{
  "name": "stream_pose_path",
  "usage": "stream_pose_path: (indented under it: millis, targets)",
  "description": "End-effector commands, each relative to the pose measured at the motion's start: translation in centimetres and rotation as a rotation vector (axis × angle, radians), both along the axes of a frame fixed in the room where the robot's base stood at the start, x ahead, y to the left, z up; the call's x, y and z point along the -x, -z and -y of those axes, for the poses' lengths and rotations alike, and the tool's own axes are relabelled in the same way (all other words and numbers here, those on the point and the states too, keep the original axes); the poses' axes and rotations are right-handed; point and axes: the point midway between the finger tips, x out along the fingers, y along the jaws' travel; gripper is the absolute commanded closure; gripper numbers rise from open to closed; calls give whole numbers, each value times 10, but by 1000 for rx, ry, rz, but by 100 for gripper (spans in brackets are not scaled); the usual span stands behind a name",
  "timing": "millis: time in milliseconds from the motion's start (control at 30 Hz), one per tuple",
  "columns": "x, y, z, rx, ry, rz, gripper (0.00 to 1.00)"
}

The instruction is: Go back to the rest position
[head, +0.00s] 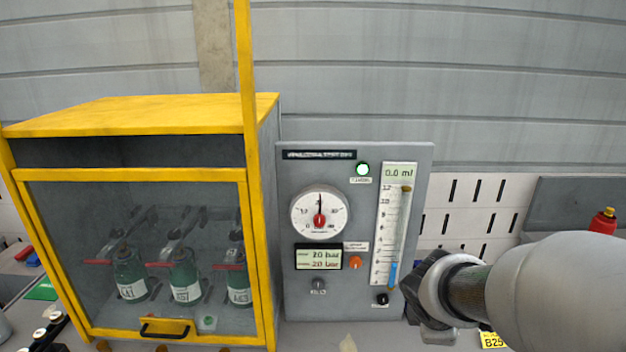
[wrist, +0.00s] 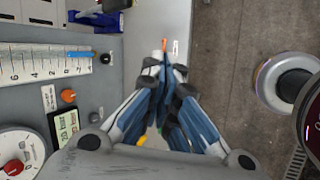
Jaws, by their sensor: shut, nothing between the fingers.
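My gripper (wrist: 160,72) shows in the wrist view with its blue and grey fingers together at the tips and nothing between them. In the head view only its dark body (head: 428,290) shows at the right edge of the grey control panel (head: 290,240), and its fingertips are hidden there. The panel has a dial gauge (head: 319,212), a lit green lamp (head: 363,169) and a scale reading 0.0 ml (head: 398,173). The panel also shows at the left of the wrist view. I cannot tell whether the gripper touches it.
A yellow-framed cabinet (head: 140,115) with several green cylinders (head: 185,275) behind its clear front stands left of the panel. A red bottle (head: 603,221) stands at the far right. In the wrist view, a round metal part (wrist: 290,88) lies at the right over brown floor.

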Motion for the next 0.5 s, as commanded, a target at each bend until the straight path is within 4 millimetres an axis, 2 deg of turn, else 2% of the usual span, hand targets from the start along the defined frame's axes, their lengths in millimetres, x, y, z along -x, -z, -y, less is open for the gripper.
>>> stream_pose_path:
  millis: [100,200,400,500]
  targets:
    - [46,-20,-11,-156,285,105,100]
    - [86,-28,-26,-307,519,170,100]
    - [157,-28,-64,-608,905,230,100]
    - [180,-26,-81,-715,1029,228,100]
